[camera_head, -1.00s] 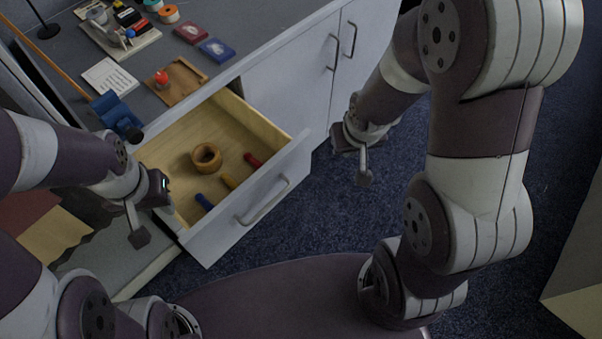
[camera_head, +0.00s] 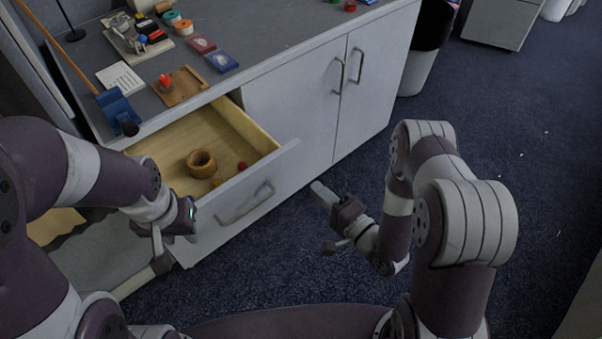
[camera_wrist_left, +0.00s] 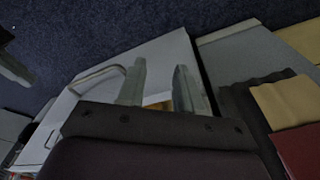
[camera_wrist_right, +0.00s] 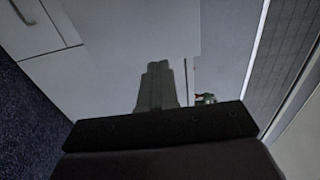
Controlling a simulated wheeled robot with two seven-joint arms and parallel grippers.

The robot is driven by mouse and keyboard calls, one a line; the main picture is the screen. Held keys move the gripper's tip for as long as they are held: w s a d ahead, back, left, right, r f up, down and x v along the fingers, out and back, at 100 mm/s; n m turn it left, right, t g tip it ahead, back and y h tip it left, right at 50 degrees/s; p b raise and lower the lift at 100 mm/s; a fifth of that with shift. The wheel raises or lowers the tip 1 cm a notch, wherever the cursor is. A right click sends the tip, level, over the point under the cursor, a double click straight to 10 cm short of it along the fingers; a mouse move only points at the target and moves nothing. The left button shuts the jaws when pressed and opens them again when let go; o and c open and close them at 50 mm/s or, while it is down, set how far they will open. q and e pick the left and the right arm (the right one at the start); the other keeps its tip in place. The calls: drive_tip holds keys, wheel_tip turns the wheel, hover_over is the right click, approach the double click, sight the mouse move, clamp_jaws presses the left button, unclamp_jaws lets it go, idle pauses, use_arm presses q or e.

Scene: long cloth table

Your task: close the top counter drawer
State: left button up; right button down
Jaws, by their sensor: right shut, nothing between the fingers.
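The top counter drawer (camera_head: 222,132) stands pulled out, its pale wooden inside open to view. Its light grey front (camera_head: 280,172) carries a bar handle (camera_head: 245,204); the handle also shows in the left wrist view (camera_wrist_left: 94,76). Inside are a round wooden cup (camera_head: 201,164) and small red and yellow pieces. My left gripper (camera_wrist_left: 160,85) is open near the left end of the drawer front; I cannot tell whether it touches. My right gripper (camera_head: 321,190) is shut and empty, right of the drawer front and apart from it, pointing toward the cabinet.
The grey countertop (camera_head: 265,45) holds a wooden board (camera_head: 180,88) with a red item, a blue holder (camera_head: 117,106), a white card (camera_head: 117,77) and boxes. Closed cabinet doors (camera_head: 325,100) stand right of the drawer.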

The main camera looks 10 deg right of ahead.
sight(291, 165)
drive_tip(key=x, duration=0.7)
drive_tip(key=shift+w+a+b, duration=0.1)
drive_tip(key=shift+w+b, duration=0.05)
drive_tip(key=shift+b, duration=0.15)
drive_tip(key=shift+w+a, duration=0.2)
drive_tip(key=b+x, duration=0.2)
drive_tip(key=x, duration=0.3)
drive_tip(key=b+x, duration=0.2)
drive_tip(key=x, duration=0.4)
drive_tip(key=b+x, duration=0.2)
drive_tip(key=x, duration=0.4)
drive_tip(key=shift+w+a+f, duration=0.1)
drive_tip(key=shift+a+f, duration=0.05)
drive_tip(key=shift+f, duration=0.15)
drive_tip(key=r+b+x, duration=0.1)
drive_tip(key=b+x, duration=0.1)
drive_tip(key=x, duration=0.6)
drive_tip(key=shift+b, duration=0.3)
